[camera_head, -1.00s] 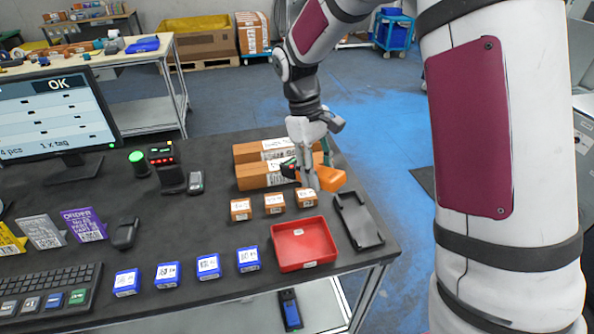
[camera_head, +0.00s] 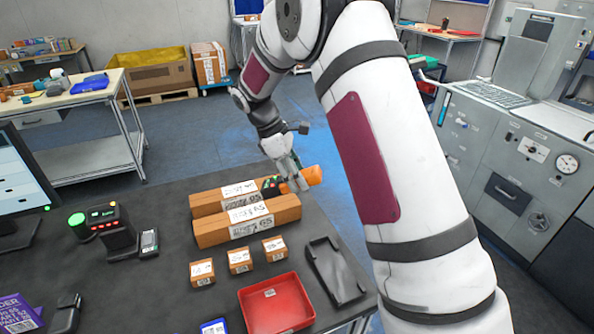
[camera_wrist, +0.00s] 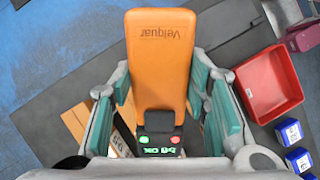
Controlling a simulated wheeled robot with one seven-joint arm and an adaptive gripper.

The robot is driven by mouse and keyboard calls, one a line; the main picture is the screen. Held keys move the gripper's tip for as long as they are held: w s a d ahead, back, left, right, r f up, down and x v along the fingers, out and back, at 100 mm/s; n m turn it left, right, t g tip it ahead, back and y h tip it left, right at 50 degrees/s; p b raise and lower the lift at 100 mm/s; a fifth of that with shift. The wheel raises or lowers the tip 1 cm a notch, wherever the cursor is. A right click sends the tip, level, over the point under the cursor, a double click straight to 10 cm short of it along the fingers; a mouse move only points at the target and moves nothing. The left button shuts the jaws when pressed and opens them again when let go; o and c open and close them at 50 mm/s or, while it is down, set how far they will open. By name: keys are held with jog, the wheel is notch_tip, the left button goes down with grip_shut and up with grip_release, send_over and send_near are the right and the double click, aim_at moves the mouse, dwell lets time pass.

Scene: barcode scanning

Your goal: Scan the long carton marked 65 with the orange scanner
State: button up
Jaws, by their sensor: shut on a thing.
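My gripper (camera_head: 288,180) is shut on the orange scanner (camera_head: 306,177), above the right end of the cartons. In the wrist view the scanner (camera_wrist: 160,60) sits between the teal finger pads of my gripper (camera_wrist: 160,95). Its small display shows green lettering that seems to end in OK, with a green and a red light. The cartons are mostly hidden beneath it there.
Several small cartons (camera_head: 240,260), a red tray (camera_head: 275,306) and a black holder (camera_head: 334,270) stand in front of the long cartons. A device with a green light (camera_head: 105,226) is at left. A grey machine (camera_head: 525,160) stands beyond the table at right.

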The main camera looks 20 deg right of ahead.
jog(key=shift+f, duration=2.3)
jog(key=shift+r, duration=0.1)
notch_tip(320, 180, up, 12)
jog(key=shift+f, duration=0.1)
